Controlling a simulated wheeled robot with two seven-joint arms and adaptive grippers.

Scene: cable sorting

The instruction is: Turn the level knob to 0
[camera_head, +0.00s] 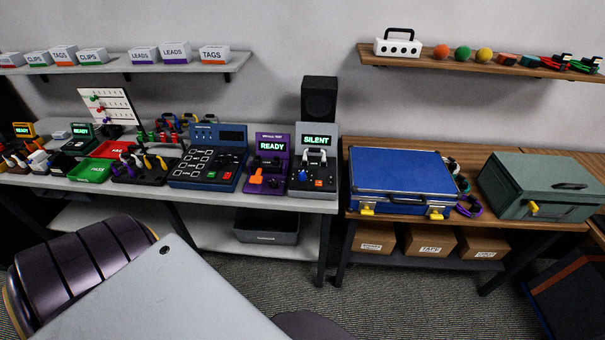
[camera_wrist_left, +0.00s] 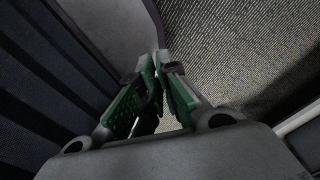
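A grey control box (camera_head: 313,187) stands at the right end of the grey bench in the head view, and its green display (camera_head: 316,141) reads SILENT. A small blue knob (camera_head: 303,177) sits at the left of its front panel. Any level marks are too small to read. A light handle or bar spans the panel's upper part. In the left wrist view my left gripper (camera_wrist_left: 162,62) points down over the floor, with its green-padded fingers together at the tips and nothing visible between them. It is away from the box. My right gripper is in neither view.
A black speaker (camera_head: 319,99) stands behind the box. A purple tester (camera_head: 268,165) reading READY and a blue keypad console (camera_head: 209,157) stand left of it. A blue case (camera_head: 402,176) lies on the wooden table to the right. My own body fills the lower left.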

